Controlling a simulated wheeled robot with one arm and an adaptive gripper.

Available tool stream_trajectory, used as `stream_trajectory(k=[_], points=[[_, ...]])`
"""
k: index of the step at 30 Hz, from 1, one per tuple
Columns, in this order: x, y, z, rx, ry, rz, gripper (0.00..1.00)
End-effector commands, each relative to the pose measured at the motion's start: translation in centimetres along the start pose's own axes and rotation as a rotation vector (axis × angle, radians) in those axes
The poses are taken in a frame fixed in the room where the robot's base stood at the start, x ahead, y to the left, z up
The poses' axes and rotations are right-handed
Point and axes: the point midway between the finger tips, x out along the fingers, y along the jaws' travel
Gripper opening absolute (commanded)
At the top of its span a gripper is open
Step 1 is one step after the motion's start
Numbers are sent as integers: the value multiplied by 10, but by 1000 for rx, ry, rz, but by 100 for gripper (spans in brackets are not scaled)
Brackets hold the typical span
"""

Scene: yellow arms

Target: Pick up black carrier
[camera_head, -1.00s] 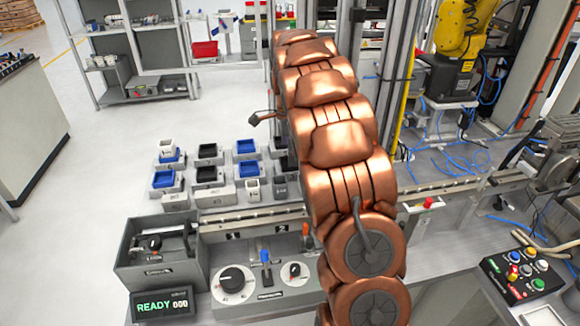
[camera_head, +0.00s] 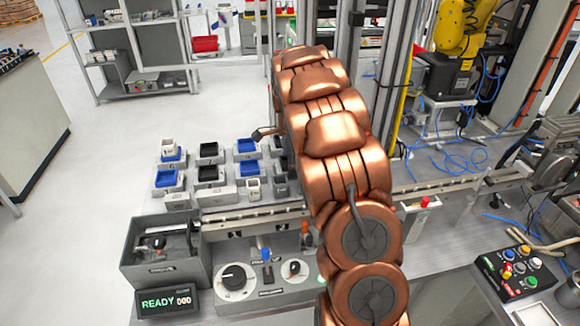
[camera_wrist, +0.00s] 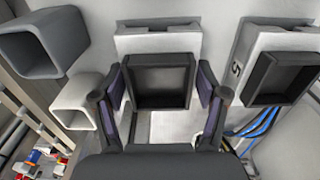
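In the wrist view, a black carrier (camera_wrist: 160,80), a square open tray, sits on a pale block between the two fingers of my gripper (camera_wrist: 163,97). The fingers are open, one at each side of the carrier. I cannot tell whether they touch it. A second black carrier (camera_wrist: 282,76) sits on a block to the right. In the head view, black carriers (camera_head: 208,150) and (camera_head: 208,173) stand in the rack among blue and white ones. My copper arm hides my gripper and part of the rack there.
In the wrist view, a grey hollow box (camera_wrist: 36,46) and a smaller white one (camera_wrist: 78,101) stand close left of my gripper. In the head view, a grey bin (camera_head: 165,265), a knob panel (camera_head: 262,278) and a button box (camera_head: 518,268) lie nearer.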

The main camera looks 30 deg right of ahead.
Motion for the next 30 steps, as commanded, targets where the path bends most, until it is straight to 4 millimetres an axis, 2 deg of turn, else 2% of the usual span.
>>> stream_trajectory(k=[2,12,23,30], points=[[0,0,0,0,0,1,59],[0,0,0,0,0,1,24],[-6,-1,0,0,0,-4,24],[-39,-2,0,-1,0,-7,24]])
